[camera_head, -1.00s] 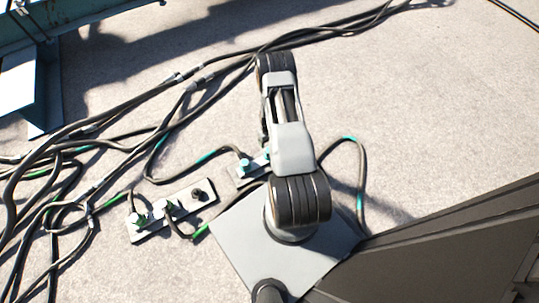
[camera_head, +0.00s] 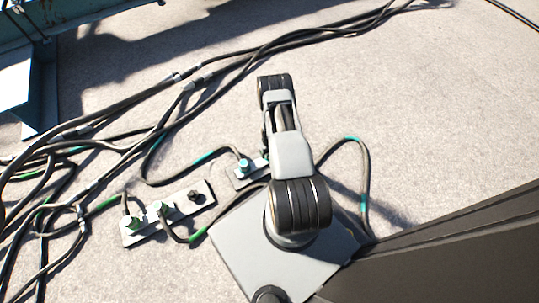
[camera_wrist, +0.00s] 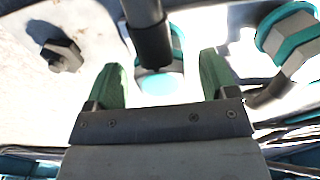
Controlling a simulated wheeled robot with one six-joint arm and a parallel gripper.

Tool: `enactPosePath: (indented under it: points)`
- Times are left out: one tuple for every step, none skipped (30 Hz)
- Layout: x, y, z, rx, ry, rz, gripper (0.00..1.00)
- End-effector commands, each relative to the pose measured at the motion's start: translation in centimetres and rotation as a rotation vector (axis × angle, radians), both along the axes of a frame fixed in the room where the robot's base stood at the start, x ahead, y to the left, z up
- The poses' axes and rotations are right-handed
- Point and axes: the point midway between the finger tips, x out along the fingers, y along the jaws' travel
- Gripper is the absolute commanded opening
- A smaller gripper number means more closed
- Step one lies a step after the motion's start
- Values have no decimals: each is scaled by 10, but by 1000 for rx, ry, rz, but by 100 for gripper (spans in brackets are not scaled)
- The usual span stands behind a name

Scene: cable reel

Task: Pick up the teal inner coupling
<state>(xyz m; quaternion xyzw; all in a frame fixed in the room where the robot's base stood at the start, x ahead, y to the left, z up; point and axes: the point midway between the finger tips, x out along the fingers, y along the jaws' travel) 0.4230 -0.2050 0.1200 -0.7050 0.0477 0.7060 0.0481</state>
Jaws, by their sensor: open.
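In the wrist view a teal and white coupling (camera_wrist: 160,84) sits between the two green fingers of my gripper (camera_wrist: 161,62), with a gap on each side. A dark cable rises from it, covering part of it. I take it for the inner coupling. My gripper is open. A second teal coupling (camera_wrist: 291,40) is at the upper right, outside the fingers. In the head view one teal coupling (camera_head: 244,165) shows on the small plate (camera_head: 237,180); my arm hides my gripper and much of that plate.
A dark hex fitting (camera_wrist: 62,55) is left of the fingers. In the head view a longer plate (camera_head: 140,236) carries green couplings (camera_head: 131,223) and a black fitting (camera_head: 196,197). Tangled cables (camera_head: 100,145) lie at the left. The ground at the upper right is mostly clear.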

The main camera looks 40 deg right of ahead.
Motion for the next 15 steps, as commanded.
enactPosePath:
  points:
    - [1, 0, -5, -1, -2, 0, 79]
    - [1, 0, -6, -1, -2, 0, 79]
    - [1, 0, -6, -1, -2, 0, 79]
    - [1, 0, -5, -1, -2, 0, 79]
    - [1, 0, -5, -1, -2, 0, 79]
    - [1, 0, -4, -1, -2, 0, 79]
    - [1, 0, -4, -1, -2, 0, 79]
    - [1, 0, -4, -1, -2, 0, 79]
    - [1, 0, -4, -1, -2, 0, 75]
    - [1, 0, -4, -1, -2, 0, 72]
    - [1, 0, -4, -1, -2, 0, 69]
    - [1, 0, -4, -1, -2, 0, 65]
    - [1, 0, -4, -1, -2, 0, 62]
    - [1, 0, -4, -1, -2, 0, 60]
    - [1, 0, -4, -1, -2, 0, 56]
